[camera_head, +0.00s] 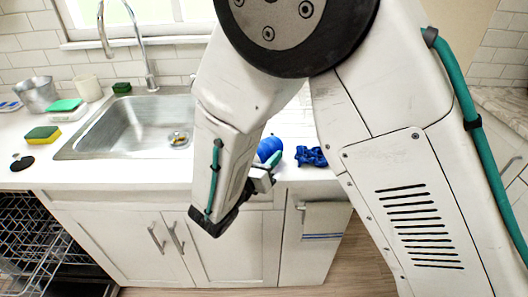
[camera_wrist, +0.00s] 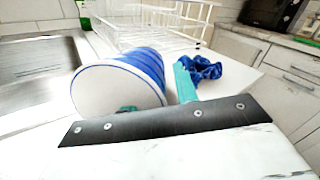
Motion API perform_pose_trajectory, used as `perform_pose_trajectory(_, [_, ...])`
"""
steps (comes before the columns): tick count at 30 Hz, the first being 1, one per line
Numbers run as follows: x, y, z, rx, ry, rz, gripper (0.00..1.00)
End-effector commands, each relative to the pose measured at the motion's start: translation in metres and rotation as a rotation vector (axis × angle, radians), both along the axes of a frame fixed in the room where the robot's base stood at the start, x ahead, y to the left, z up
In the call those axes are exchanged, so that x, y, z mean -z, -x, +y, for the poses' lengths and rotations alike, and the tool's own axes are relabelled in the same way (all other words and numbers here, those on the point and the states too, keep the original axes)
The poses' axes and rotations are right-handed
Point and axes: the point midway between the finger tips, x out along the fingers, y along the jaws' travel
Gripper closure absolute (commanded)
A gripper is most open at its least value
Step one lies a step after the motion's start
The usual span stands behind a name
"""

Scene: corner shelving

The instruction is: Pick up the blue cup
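The blue cup (camera_wrist: 152,66) has white and blue bands and lies tilted on its side, its round white end facing me in the wrist view. In the head view, part of the blue cup (camera_head: 269,148) shows at the counter's front edge, the rest behind my arm. My gripper (camera_wrist: 155,88) is right at the cup, with its teal fingers apart. One finger stands just right of the cup; the other is mostly hidden by the cup's lower side. I cannot tell whether either touches it. My gripper also shows in the head view (camera_head: 267,171).
A crumpled blue cloth (camera_head: 311,156) lies right of the cup. A metal sink (camera_head: 143,127) is to the left, with sponges and a metal pot (camera_head: 38,94) beyond it. An open dishwasher rack (camera_head: 35,235) is at lower left. A towel (camera_head: 325,222) hangs on the cabinet front.

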Motion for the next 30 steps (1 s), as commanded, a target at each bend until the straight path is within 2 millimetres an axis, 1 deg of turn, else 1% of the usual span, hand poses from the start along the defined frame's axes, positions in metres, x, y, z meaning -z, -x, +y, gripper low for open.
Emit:
perform_pose_trajectory(2, [0.000,-0.003,-0.003,0.002,0.000,0.000,0.70])
perform_pose_trajectory(8, [0.000,-0.004,-0.005,0.002,0.000,0.000,0.70])
perform_pose_trajectory(9, [0.000,-0.004,-0.004,0.002,0.000,0.000,0.81])
perform_pose_trajectory(11, [0.000,-0.003,-0.004,0.002,0.000,0.000,0.98])
perform_pose_trajectory(12, [0.000,-0.003,-0.004,0.002,0.000,0.000,1.00])
perform_pose_trajectory(24, [0.000,-0.003,-0.004,0.002,0.000,0.000,1.00])
perform_pose_trajectory(27, [-0.004,-0.003,-0.004,0.002,-0.001,0.000,1.00])
perform_pose_trajectory(30, [-0.011,-0.003,-0.004,0.002,-0.003,-0.002,1.00])
